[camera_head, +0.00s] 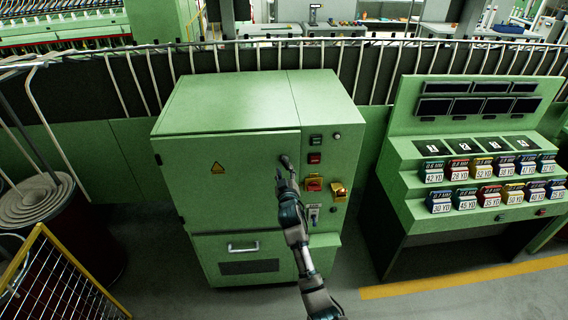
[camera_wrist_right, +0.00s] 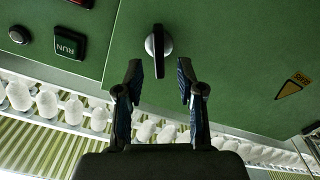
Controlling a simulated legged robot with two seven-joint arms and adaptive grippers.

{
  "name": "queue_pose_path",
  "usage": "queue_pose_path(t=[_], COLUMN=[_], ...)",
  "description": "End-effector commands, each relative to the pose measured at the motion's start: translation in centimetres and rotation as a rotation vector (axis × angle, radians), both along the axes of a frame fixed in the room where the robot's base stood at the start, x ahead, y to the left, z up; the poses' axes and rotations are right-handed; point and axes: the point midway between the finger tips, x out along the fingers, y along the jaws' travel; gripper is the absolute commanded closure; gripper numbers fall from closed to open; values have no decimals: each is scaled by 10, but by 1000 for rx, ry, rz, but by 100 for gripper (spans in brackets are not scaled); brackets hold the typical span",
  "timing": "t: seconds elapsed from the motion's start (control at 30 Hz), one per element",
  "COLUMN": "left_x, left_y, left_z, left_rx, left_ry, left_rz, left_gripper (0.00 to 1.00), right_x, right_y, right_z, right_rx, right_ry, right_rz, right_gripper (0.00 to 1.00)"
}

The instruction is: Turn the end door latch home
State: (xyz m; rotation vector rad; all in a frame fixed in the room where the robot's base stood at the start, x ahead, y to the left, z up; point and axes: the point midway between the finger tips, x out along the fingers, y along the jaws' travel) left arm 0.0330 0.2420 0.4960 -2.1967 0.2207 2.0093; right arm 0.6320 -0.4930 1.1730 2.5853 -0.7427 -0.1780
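The end door (camera_head: 235,190) is the green front panel of the cabinet, with a yellow warning triangle, and it looks closed. Its latch (camera_head: 285,160) is a dark knob near the door's upper right edge. My right gripper (camera_head: 287,181) is at the door, just below the latch. In the wrist view my right gripper (camera_wrist_right: 160,78) is open, its fingers either side of the handle's end, with gaps showing. My left gripper is not in view.
A drawer handle (camera_head: 243,247) sits below. A console with coloured labelled boxes (camera_head: 439,202) stands right; a yellow mesh guard (camera_head: 55,275) stands left.

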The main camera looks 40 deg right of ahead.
Motion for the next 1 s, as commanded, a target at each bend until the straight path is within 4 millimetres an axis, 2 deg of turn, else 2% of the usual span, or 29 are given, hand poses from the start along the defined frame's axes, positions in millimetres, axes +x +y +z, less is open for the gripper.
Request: queue_pose_path(t=[0.1,0.23,0.63,0.7,0.8,1.0], left_x=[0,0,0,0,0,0], left_y=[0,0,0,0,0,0], left_z=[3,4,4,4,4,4], left_rx=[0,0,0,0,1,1], left_ry=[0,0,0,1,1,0], left_rz=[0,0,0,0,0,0], left_gripper=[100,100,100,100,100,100], right_x=[18,30,36,36,36,36], right_y=[-12,-19,-23,-23,-23,-23], right_z=[1,1,0,0,0,0], right_rx=[0,1,1,1,1,1], right_ry=[0,-1,-1,-1,-1,-1], right_rz=[-1,-1,-1,0,0,0], right_gripper=[62,62,62,80,100,100])
